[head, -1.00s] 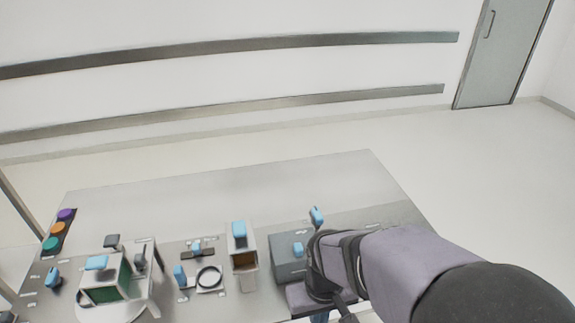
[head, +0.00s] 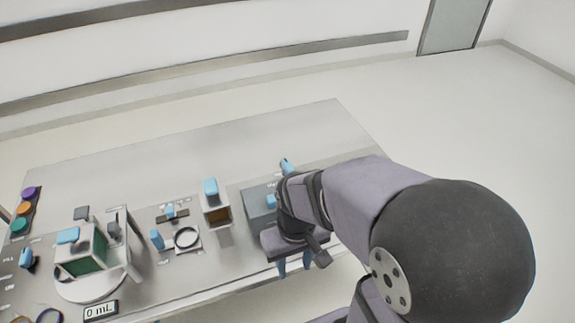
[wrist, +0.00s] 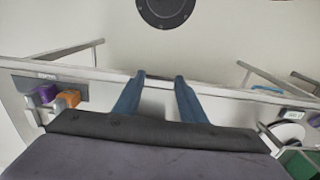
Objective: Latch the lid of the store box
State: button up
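A grey box (head: 258,208), which looks like the store box, stands at the right end of the table, partly hidden by my arm. A small blue part (head: 271,201) shows on it, and a blue handle (head: 287,166) stands behind it. I cannot tell whether its lid is latched. My gripper (head: 294,268) is in front of the box, at the table's front edge, pointing down. In the wrist view its two blue fingers (wrist: 162,78) are apart with nothing between them.
The table's back (head: 200,150) is clear. Purple (wrist: 45,93) and orange (wrist: 68,98) parts show in the wrist view.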

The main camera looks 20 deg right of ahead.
jog(key=w+d+r+t+b, duration=0.2)
jog(key=w+d+b, duration=0.15)
jog(key=w, duration=1.25)
jog(key=t, duration=0.3)
send_near(288, 166)
jog(key=w+f, duration=0.1)
jog(key=shift+g, duration=0.3)
jog(key=shift+p+x, duration=0.85)
jog(key=shift+x, duration=2.95)
jog(key=shift+d, duration=0.1)
jog(key=shift+c, duration=0.7)
grip_shut()
